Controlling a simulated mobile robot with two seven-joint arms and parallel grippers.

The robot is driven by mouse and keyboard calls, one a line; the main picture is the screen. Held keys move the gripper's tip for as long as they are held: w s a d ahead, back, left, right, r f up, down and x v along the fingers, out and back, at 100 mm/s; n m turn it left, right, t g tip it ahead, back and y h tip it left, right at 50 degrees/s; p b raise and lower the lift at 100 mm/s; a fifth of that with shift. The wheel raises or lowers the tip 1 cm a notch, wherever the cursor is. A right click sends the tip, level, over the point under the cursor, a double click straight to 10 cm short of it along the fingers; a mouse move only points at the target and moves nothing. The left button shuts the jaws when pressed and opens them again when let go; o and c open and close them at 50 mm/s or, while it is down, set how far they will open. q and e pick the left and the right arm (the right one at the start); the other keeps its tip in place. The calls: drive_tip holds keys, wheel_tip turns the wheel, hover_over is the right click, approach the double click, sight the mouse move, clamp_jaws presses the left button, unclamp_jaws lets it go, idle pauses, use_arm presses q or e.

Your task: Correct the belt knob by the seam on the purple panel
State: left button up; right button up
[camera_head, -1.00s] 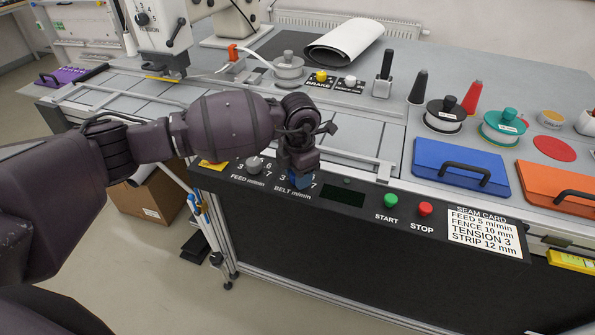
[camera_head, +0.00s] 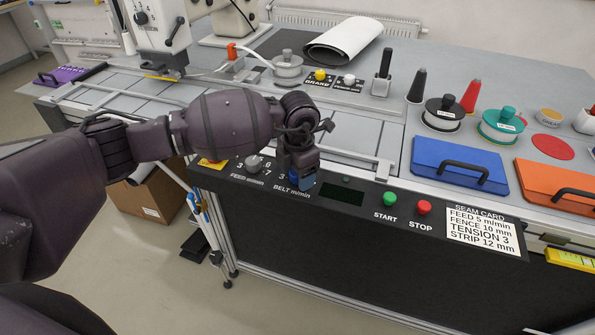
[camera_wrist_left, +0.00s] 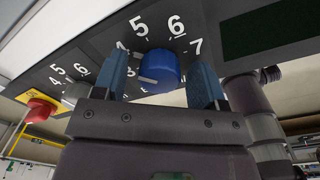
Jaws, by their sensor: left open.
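The blue belt knob (camera_wrist_left: 160,68) shows in the left wrist view, below an arc of numbers with 4, 5, 6 and 7 visible. Its white mark points to the left and slightly down; the number there is hidden by a finger. My left gripper (camera_head: 304,182) is over the BELT m/min dial on the black control strip. Its two fingers stand open on either side of the knob, with a visible gap at the right finger; contact at the left cannot be told. The purple panel (camera_head: 70,74) lies at the far left of the table, its writing unreadable. My right gripper is not in view.
The grey feed knob (camera_head: 254,164) is left of the belt dial. A dark display (camera_head: 342,194), green start button (camera_head: 390,199) and red stop button (camera_head: 424,207) are to the right. A seam card (camera_head: 484,230) reads feed 5, fence 10, tension 3, strip 12. Blue (camera_head: 455,173) and orange (camera_head: 550,188) panels lie right.

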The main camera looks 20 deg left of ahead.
use_arm(q)
wheel_tip(320, 180, up, 11)
drive_tip(key=shift+d, duration=0.15)
idle(0.6)
drive_tip(key=shift+s+f, duration=0.15)
